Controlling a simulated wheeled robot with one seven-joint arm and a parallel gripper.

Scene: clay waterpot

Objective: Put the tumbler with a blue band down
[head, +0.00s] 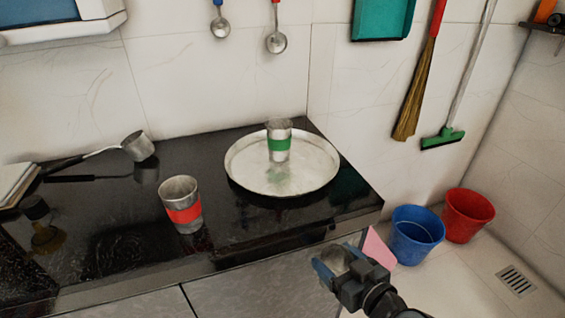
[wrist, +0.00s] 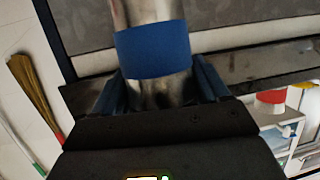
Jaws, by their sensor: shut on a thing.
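My gripper (head: 338,266) is in front of the counter's right front part in the head view, low in the picture. It is shut on the tumbler with a blue band (wrist: 152,50), a metal cup whose blue band shows clearly in the wrist view. In the head view only a small metal part of that tumbler shows between the fingers. A tumbler with a red band (head: 183,212) stands upright on the black counter (head: 120,205). A tumbler with a green band (head: 279,143) stands upright on a round metal tray (head: 244,170).
A blue bucket (head: 416,236) and a red bucket (head: 467,214) are on the floor at right. The counter between the red-banded tumbler and tray is clear.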

